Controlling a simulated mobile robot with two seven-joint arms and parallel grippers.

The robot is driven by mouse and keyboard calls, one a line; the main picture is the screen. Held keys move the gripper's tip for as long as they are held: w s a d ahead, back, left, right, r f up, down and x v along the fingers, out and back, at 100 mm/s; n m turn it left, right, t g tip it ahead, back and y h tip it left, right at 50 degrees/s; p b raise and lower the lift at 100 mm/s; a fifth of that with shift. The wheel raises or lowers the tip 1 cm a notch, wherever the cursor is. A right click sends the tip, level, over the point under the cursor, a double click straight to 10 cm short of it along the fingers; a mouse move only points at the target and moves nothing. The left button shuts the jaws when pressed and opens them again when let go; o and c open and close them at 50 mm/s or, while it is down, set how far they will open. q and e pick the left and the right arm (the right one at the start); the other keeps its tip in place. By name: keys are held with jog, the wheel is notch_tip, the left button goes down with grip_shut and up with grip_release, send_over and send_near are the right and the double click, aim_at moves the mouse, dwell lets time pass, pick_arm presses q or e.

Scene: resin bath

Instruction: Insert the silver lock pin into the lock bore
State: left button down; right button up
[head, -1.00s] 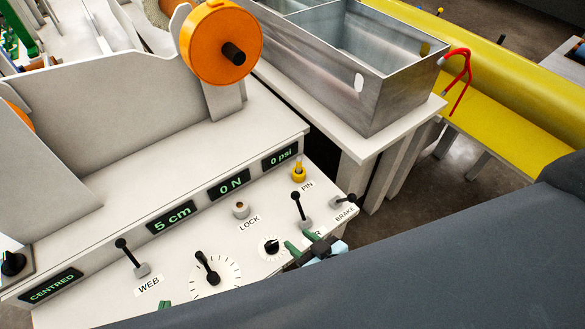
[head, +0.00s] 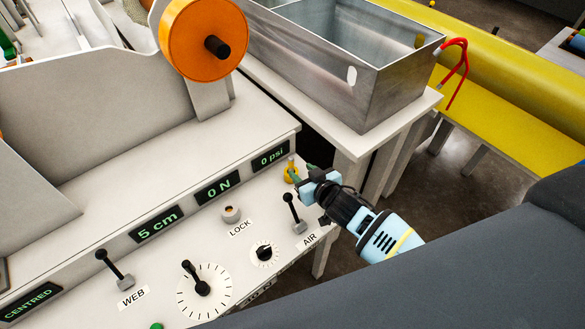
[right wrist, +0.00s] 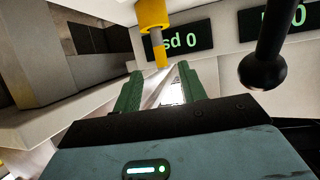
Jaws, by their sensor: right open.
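The silver lock pin (right wrist: 157,45) stands upright in its yellow holder (head: 290,177) at the back right of the control panel. In the right wrist view, which shows the panel upside down, the pin has a silver shaft and a yellow end piece. My right gripper (head: 302,174) is at the pin in the head view. In the wrist view its two green fingers (right wrist: 160,75) are apart, with the pin's yellow end just beyond and between their tips. My left gripper is not in view.
The black AIR lever (head: 291,207) stands close to my right gripper, and its ball (right wrist: 263,72) shows in the wrist view. A dial (head: 264,252) and the WEB lever (head: 113,267) are farther left. The display wall (head: 220,187) rises behind the bore.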

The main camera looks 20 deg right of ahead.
aim_at(292, 164)
jog(key=shift+x, duration=1.3)
jog(key=b+x, duration=0.1)
jog(key=x, duration=0.2)
jog(key=shift+w+a+f, duration=0.1)
jog(key=shift+w+f, duration=0.15)
jog(key=shift+f, duration=0.05)
jog(key=shift+w+a+f+b, duration=0.15)
jog(key=shift+w+b, duration=0.15)
jog(key=shift+w, duration=0.25)
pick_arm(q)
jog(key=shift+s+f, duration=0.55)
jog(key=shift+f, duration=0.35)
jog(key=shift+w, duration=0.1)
pick_arm(e)
jog(key=shift+w, duration=0.1)
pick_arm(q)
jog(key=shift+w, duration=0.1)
pick_arm(e)
grip_shut()
